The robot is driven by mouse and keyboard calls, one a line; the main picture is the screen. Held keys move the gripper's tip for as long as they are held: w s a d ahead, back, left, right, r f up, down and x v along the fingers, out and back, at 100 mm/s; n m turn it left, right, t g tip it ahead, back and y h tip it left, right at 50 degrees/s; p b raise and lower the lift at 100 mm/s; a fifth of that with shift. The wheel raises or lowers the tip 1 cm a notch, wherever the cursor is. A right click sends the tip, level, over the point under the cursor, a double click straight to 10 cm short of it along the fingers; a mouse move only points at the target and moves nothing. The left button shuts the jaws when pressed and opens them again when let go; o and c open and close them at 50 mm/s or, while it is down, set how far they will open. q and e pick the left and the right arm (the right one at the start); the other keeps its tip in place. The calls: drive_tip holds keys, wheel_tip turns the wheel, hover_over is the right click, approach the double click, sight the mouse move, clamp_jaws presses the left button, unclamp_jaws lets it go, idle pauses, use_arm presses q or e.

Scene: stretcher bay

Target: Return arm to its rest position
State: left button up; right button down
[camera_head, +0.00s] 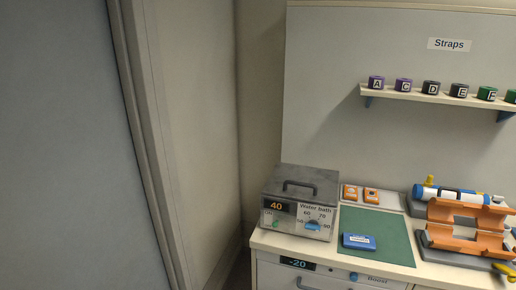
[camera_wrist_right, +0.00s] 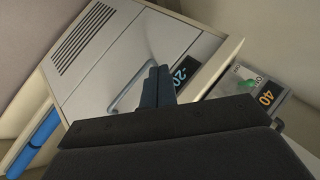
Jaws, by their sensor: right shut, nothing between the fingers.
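My right gripper (camera_wrist_right: 157,86) shows in the right wrist view, with its two dark fingers together and nothing between them. Behind the fingers is the front of a pale cabinet (camera_wrist_right: 100,60) with a bar handle and a display reading -20. The fingers overlap the handle area in the picture; I cannot tell whether they touch it. Neither gripper shows in the head view, and my left gripper is in no view.
In the head view a grey water bath (camera_head: 300,190) reading 40 stands on the counter's left end. Beside it are a green mat (camera_head: 385,222), a blue box (camera_head: 358,242) and an orange holder (camera_head: 462,235). A shelf (camera_head: 420,96) above holds several lettered straps.

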drive_tip(key=s+d+f+n+g+h, duration=0.1)
drive_tip(key=s+d+n+g+h, duration=0.3)
drive_tip(key=s, duration=0.8)
drive_tip(key=s+d+f+n+g+y, duration=0.1)
drive_tip(key=s+d+f+n, duration=0.3)
drive_tip(key=s, duration=0.8)
drive_tip(key=w+a+f+n+g+b, duration=0.1)
drive_tip(key=a+f, duration=0.1)
drive_tip(key=f, duration=1)
drive_tip(key=w+a+f+b, duration=0.1)
drive_tip(key=f, duration=1.2)
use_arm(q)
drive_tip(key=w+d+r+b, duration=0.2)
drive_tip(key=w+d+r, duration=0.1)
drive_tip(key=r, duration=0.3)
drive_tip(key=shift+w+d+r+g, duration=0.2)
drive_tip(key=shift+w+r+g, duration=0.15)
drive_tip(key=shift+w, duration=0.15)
use_arm(e)
drive_tip(key=s+f, duration=0.4)
drive_tip(key=f, duration=0.8)
drive_tip(key=s+f, duration=0.4)
drive_tip(key=f, duration=0.9)
drive_tip(key=shift+s+a+n+g, duration=0.2)
drive_tip(key=shift+n+g, duration=0.1)
drive_tip(key=shift+g, duration=0.1)
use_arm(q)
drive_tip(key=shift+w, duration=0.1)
use_arm(e)
drive_tip(key=shift+w+d, duration=0.1)
